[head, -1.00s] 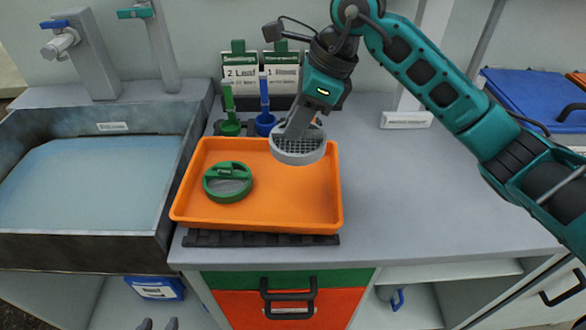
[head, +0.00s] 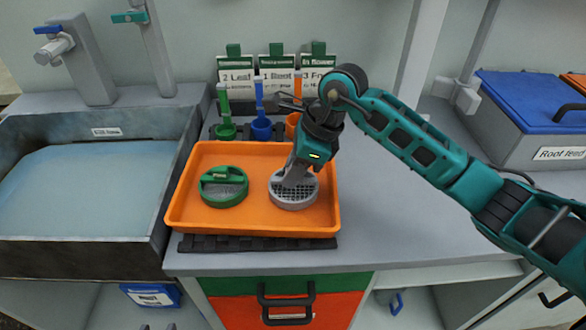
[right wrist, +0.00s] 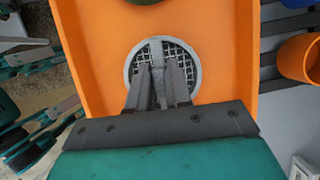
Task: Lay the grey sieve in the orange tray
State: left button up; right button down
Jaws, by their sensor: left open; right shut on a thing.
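The grey sieve (head: 294,190), a round ring with mesh and a bar across it, is inside the right half of the orange tray (head: 250,226). It looks level and at or very near the tray floor; I cannot tell for sure that it touches. My right gripper (head: 294,178) is shut on the sieve's bar from above. The right wrist view shows the fingers (right wrist: 158,85) on the bar, with the sieve's mesh (right wrist: 178,57) around them. The tips of my left gripper (head: 158,327) show, open and empty, at the bottom edge, well below the tray.
A green sieve (head: 223,187) lies in the tray's left half, apart from the grey one. Green, blue (head: 261,128) and orange cups stand behind the tray. A water-filled sink (head: 90,190) is at left. The counter (head: 400,220) right of the tray is clear beneath my arm.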

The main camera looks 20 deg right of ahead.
jog(key=shift+f, duration=0.15)
jog(key=c, duration=1.1)
grip_release()
jog(key=shift+o, duration=0.2)
jog(key=shift+r, duration=0.2)
jog(key=shift+d+r, duration=0.15)
jog(key=shift+r, duration=0.25)
jog(key=v, duration=1.1)
jog(key=shift+p, duration=0.4)
